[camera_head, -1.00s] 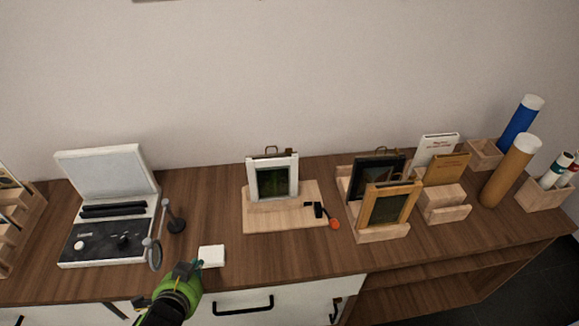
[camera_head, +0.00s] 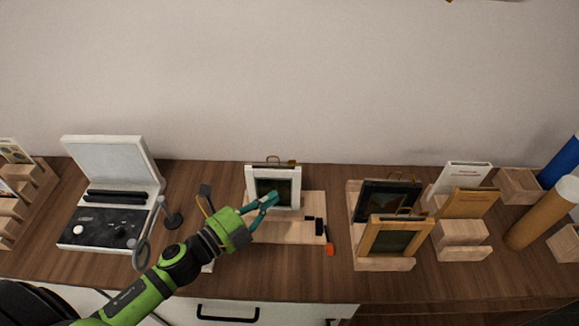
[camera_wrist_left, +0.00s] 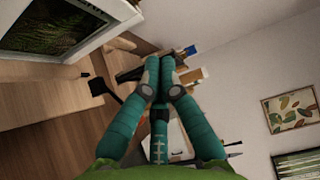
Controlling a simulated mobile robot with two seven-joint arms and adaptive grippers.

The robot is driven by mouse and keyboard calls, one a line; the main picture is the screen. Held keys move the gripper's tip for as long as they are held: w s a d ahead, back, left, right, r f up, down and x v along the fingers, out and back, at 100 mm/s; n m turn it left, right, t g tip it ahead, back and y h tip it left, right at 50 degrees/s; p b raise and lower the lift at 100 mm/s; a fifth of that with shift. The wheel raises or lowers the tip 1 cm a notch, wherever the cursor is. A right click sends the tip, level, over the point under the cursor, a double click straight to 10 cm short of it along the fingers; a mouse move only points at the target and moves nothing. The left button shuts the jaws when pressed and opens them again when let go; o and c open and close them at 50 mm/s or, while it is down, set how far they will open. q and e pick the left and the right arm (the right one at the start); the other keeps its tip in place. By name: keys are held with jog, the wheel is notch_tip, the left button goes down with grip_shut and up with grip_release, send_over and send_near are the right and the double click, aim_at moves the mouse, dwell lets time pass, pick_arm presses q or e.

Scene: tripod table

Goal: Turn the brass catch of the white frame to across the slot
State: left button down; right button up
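The white frame (camera_head: 250,190) stands upright on a light wooden stand (camera_head: 308,228) in the middle of the table, with a dark green picture in it. On its top edge are a thin ring and a small brass piece, the catch (camera_head: 291,163), at the right; its exact angle is too small to tell. In the left wrist view, the fingertips (camera_wrist_left: 160,62) meet, and the white frame (camera_wrist_left: 105,38) is at upper left. My right gripper is not in view.
A black-and-orange tool (camera_head: 329,247) lies at the stand's right. A dark frame and a wooden frame (camera_head: 372,238) stand further right, near card holders and tubes (camera_head: 540,215). An open white case (camera_head: 105,160) and small posts (camera_head: 172,218) are at left.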

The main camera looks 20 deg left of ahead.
aim_at(292, 162)
pick_arm(q)
jog(key=w+d+p, duration=0.2)
jog(key=w, duration=0.7)
jog(key=shift+w+p, duration=0.25)
jog(key=shift+p, duration=0.15)
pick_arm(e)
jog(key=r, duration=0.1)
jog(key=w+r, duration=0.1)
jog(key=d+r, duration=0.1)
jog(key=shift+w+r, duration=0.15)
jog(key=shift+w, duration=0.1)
pick_arm(q)
jog(key=shift+w+a+f, duration=0.1)
